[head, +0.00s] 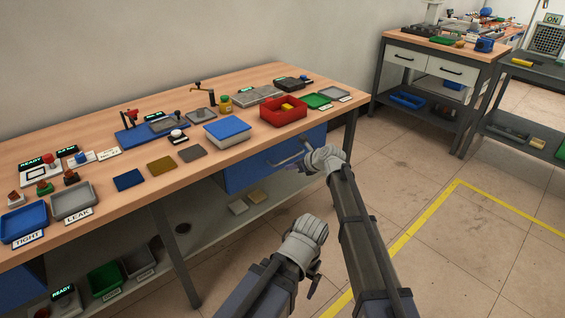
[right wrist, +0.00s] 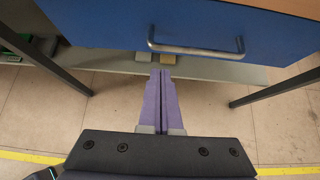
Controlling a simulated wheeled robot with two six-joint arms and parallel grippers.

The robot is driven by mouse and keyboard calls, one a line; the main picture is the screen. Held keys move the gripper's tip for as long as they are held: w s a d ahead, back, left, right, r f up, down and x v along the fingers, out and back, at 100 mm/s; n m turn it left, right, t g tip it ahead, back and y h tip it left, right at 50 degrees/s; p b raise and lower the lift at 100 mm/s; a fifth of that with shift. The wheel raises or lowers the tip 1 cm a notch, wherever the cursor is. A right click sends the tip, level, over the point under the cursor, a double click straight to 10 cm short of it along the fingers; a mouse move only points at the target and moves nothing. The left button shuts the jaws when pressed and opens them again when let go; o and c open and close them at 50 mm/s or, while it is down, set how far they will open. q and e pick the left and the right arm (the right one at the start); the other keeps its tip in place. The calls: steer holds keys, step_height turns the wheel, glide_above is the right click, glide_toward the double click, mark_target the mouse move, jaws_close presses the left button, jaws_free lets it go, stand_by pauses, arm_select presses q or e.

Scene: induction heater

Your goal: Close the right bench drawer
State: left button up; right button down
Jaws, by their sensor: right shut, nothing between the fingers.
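The right bench drawer (head: 255,168) is a blue box front under the right part of the wooden bench. Its front fills the top of the right wrist view (right wrist: 110,22), with a metal bar handle (right wrist: 195,48) across it. How far it stands out from the bench is hard to tell. My right gripper (right wrist: 161,74) is shut and empty, its purple fingers side by side just below the handle in that view; I cannot tell whether they touch the drawer. In the head view it is partly hidden by my wrist. My left gripper (head: 315,282) is low in front of the bench, its fingers unclear.
The bench top (head: 110,180) holds trays, a red bin (head: 284,113) and several devices. A lower shelf (head: 215,225) and bench legs (head: 176,255) stand below. Another bench with white drawers (head: 430,65) is at the back right. Open floor lies to the right.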

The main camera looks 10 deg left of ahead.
steer(key=p+v, duration=0.4)
steer(key=v, duration=0.4)
steer(key=shift+d+r, duration=0.25)
steer(key=shift+s, duration=0.1)
steer(key=s+d+f+n+g+h, duration=0.3)
steer(key=s+d+f+n+h, duration=0.1)
steer(key=s+d+n, duration=1)
steer(key=s+d+f+n+g+h, duration=0.2)
steer(key=s+d+f+n+h, duration=0.2)
steer(key=s+d+n, duration=1)
steer(key=s+a+n+g+h, duration=0.1)
steer(key=s+a, duration=0.6)
steer(key=a, duration=0.6)
step_height(320, 180, up, 17)
steer(key=p, duration=1.7)
